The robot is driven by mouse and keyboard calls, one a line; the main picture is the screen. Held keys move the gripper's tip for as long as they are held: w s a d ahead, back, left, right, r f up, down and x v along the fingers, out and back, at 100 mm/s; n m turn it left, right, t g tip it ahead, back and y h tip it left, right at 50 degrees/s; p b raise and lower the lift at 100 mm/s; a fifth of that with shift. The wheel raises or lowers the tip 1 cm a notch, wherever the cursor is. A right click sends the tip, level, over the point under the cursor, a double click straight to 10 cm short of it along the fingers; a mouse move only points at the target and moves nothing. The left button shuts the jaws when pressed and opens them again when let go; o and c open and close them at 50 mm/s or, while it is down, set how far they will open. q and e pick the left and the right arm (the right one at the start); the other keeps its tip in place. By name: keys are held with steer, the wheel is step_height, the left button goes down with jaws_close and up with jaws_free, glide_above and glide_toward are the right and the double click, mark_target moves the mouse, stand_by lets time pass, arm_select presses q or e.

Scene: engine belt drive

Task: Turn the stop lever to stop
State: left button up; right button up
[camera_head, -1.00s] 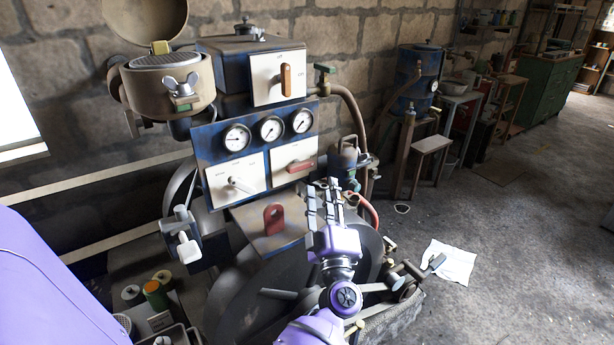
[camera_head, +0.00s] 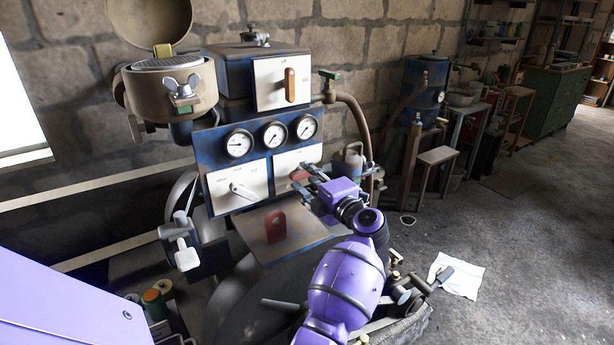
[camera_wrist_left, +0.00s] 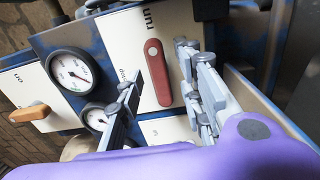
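The stop lever is a red handle (camera_head: 300,174) on a white plate (camera_head: 284,160) low on the blue panel, partly hidden by my gripper in the head view. In the left wrist view the red lever (camera_wrist_left: 158,75) lies across its white plate, which has "run" lettered near one end and a partly covered word near the left finger. My left gripper (camera_head: 298,177) is at the plate. In the left wrist view its fingers (camera_wrist_left: 158,65) are spread, one on each side of the lever, with visible gaps. Whether they touch it cannot be told. My right gripper is not in view.
A second white plate with a pale lever (camera_head: 240,190) is beside it, with three gauges (camera_head: 273,134) above. An orange-brown handle (camera_head: 291,85) is on the upper box. A red upright tab (camera_head: 275,226) stands on the ledge below. Open floor (camera_head: 530,230) lies right.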

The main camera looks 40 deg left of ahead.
arm_select(q)
steer(key=shift+w+a, duration=0.15)
steer(key=shift+a, duration=0.15)
steer(key=c, duration=0.8)
jaws_close()
